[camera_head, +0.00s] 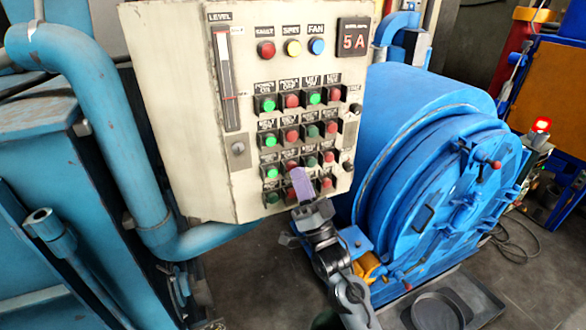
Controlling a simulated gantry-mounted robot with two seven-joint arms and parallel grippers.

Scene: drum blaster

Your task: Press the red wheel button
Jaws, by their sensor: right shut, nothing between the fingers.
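Several red and green push buttons stand in rows on the cream control panel (190,110). Their small labels are too blurred to read, so I cannot tell which red one is the wheel button. Red buttons show in the top row (292,101), the second row (292,136) and the bottom row (326,183). My right gripper (301,180) has its purple fingers shut and empty, pointing up in front of the lower button rows. It hides part of them. I cannot tell whether its tip touches a button. My left gripper is not in view.
A blue drum machine (420,150) stands close on the right. Teal pipes (110,110) run along the left.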

